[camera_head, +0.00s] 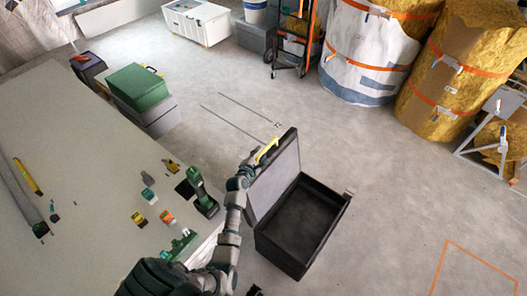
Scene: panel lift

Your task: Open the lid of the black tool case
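The black tool case (300,222) stands open in the middle of the head view. Its lid (277,178) is raised to a steep angle along the left side, and its grey inner face shows. The dark inside of the base looks empty. A yellow handle (266,150) is at the lid's upper edge. My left gripper (251,163) is at the lid's upper left, close beside the handle. Its fingers are too small and partly hidden to tell whether they hold the lid or handle. My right gripper cannot be made out.
A workbench (75,215) with a green drill (202,193) and several small tools lies left of the case. A green toolbox (137,86) stands farther back. Large wrapped rolls (368,50) stand at the back right. The floor right of the case is clear.

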